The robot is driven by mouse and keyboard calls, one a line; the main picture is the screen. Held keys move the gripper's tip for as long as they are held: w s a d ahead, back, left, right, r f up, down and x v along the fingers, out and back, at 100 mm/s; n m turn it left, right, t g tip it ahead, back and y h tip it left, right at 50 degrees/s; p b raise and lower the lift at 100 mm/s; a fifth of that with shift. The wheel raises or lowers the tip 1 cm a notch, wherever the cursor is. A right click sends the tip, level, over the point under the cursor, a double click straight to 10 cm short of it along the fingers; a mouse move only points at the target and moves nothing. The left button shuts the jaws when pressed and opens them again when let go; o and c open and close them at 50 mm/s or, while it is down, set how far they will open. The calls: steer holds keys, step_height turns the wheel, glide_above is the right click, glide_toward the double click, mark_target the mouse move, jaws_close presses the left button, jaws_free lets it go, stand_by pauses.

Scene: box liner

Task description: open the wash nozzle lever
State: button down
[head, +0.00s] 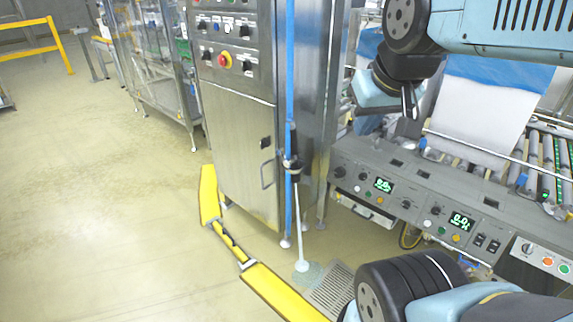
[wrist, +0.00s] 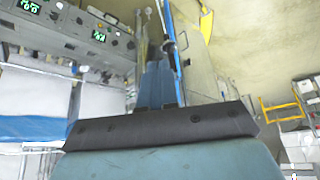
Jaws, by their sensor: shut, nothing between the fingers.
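The wash nozzle (head: 293,168) is a dark hand piece on the blue hose (head: 289,60) along the corner of the steel cabinet. A pale, water-like stream (head: 299,225) runs from its lower end to a light blue patch on the floor. The nozzle (wrist: 168,46) also shows in the wrist view, beyond my fingertips. Its lever is too small to make out clearly. My gripper (head: 408,108) is up and to the right of the nozzle, apart from it. In the wrist view my gripper (wrist: 158,66) has its blue fingers together and empty.
The steel cabinet (head: 240,140) stands behind the hose. A grey control panel (head: 440,205) with rollers and white sheet is at the right. Yellow floor guards (head: 270,292) and a drain grate (head: 330,290) lie below. The floor at left is clear.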

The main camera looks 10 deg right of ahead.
steer(key=w+d+f+n+g+h, duration=0.4)
steer(key=w+f+n+g+h, duration=0.25)
steer(key=f, duration=0.55)
steer(key=n+t+h, duration=0.4)
steer(key=n+t, duration=1.8)
steer(key=n, duration=1.3)
glide_toward(291, 161)
steer(key=w+d+r, duration=0.2)
steer(key=w+d, duration=0.1)
steer(key=d, duration=0.2)
steer(key=shift+w+a+r+g, duration=0.25)
steer(key=shift+w+r, duration=0.15)
steer(key=shift+w, duration=0.25)
